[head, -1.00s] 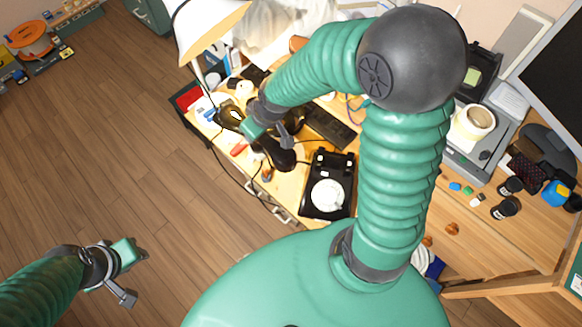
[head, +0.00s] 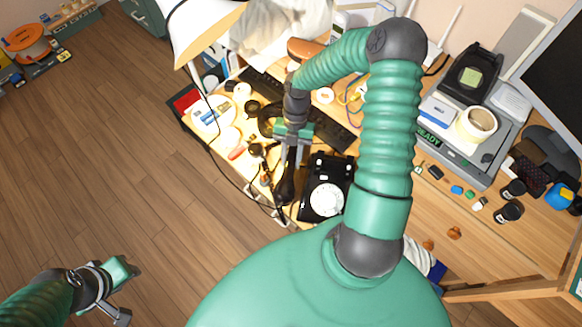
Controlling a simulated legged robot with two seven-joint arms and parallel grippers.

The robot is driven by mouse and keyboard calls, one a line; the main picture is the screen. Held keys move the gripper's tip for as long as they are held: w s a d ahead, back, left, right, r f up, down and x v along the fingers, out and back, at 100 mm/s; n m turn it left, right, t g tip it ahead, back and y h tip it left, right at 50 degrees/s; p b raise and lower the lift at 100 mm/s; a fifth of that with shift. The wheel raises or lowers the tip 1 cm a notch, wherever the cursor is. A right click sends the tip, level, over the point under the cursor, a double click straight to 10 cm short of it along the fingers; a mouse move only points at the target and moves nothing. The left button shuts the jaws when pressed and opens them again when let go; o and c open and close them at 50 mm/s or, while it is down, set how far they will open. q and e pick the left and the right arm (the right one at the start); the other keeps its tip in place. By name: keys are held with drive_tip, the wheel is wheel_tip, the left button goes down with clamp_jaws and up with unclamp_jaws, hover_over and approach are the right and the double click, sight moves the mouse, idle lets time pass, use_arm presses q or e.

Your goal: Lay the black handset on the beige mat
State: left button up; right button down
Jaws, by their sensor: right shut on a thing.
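The black handset (head: 287,185) hangs from my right gripper (head: 292,142), which is shut on it near its upper end. The handset points down the picture, just left of the black dial phone (head: 326,188) with its white dial. I cannot tell whether its lower end touches anything. My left gripper (head: 124,291) is open and empty, over the wooden floor at the lower left. I cannot make out the beige mat among the things on the desk.
The desk is crowded: a black keyboard (head: 332,131), a white lamp (head: 205,28), a red tray (head: 187,100) and a grey machine (head: 462,143) with a tape roll (head: 476,123). Small jars (head: 509,211) stand at the right. My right arm hides part of the desk.

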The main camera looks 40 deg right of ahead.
sight(291, 165)
wheel_tip(291, 165, down, 4)
drive_tip(key=shift+f+b, duration=0.25)
drive_tip(key=shift+b, duration=0.05)
drive_tip(key=c, duration=1.1)
unclamp_jaws()
drive_tip(key=shift+r, duration=0.1)
